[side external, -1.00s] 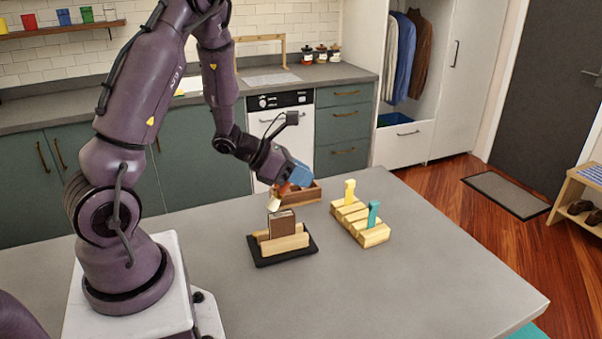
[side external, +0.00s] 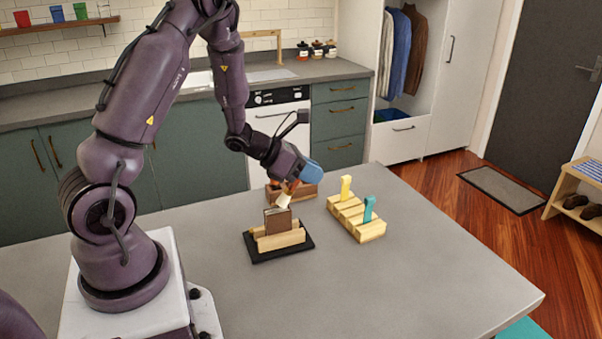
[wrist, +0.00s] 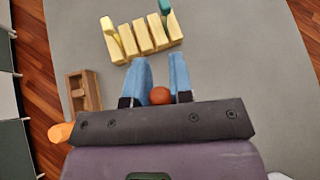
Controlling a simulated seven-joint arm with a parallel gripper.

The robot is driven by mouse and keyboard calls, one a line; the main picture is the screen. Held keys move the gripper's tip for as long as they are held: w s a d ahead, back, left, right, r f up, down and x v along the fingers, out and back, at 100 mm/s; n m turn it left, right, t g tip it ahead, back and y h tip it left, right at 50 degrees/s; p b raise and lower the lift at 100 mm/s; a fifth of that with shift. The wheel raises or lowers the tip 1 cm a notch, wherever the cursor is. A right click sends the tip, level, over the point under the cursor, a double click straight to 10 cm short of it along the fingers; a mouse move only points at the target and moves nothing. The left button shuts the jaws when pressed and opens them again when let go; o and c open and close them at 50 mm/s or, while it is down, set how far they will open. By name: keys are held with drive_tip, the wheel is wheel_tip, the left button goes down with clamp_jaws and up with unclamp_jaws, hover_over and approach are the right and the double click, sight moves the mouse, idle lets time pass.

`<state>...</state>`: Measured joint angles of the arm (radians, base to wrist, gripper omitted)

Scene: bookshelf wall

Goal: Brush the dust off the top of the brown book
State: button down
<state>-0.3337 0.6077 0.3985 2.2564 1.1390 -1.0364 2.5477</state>
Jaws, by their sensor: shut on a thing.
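The brown book (side external: 279,222) stands upright in a light wooden holder (side external: 282,241) on a black base (side external: 262,256) in the side external view. My gripper (side external: 297,178) is shut on a brush with an orange handle and cream bristles (side external: 284,200). The bristles point down and to the left, at the top right edge of the book; I cannot tell whether they touch it. In the wrist view, the blue fingers (wrist: 160,80) flank a round orange-brown part (wrist: 160,96) of the brush. The book is not visible there. Dust is too small to make out.
A wooden box (side external: 310,191) stands behind the book and also shows in the wrist view (wrist: 94,88). A pale yellow slotted rack (side external: 357,221) with a yellow peg (side external: 346,187) and a teal peg (side external: 369,208) is to the right. The front right of the grey table (side external: 430,270) is clear.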

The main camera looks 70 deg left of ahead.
drive_tip(key=shift+s, duration=1.6)
drive_tip(key=shift+w+d, duration=0.55)
drive_tip(key=shift+w, duration=1.75)
drive_tip(key=shift+s+a+f, duration=0.1)
drive_tip(key=shift+s+a, duration=0.1)
drive_tip(key=shift+s, duration=0.95)
drive_tip(key=shift+s+a, duration=0.2)
drive_tip(key=shift+s, duration=0.95)
drive_tip(key=shift+w+d, duration=0.15)
drive_tip(key=shift+w, duration=2.2)
wheel_tip(320, 180, up, 6)
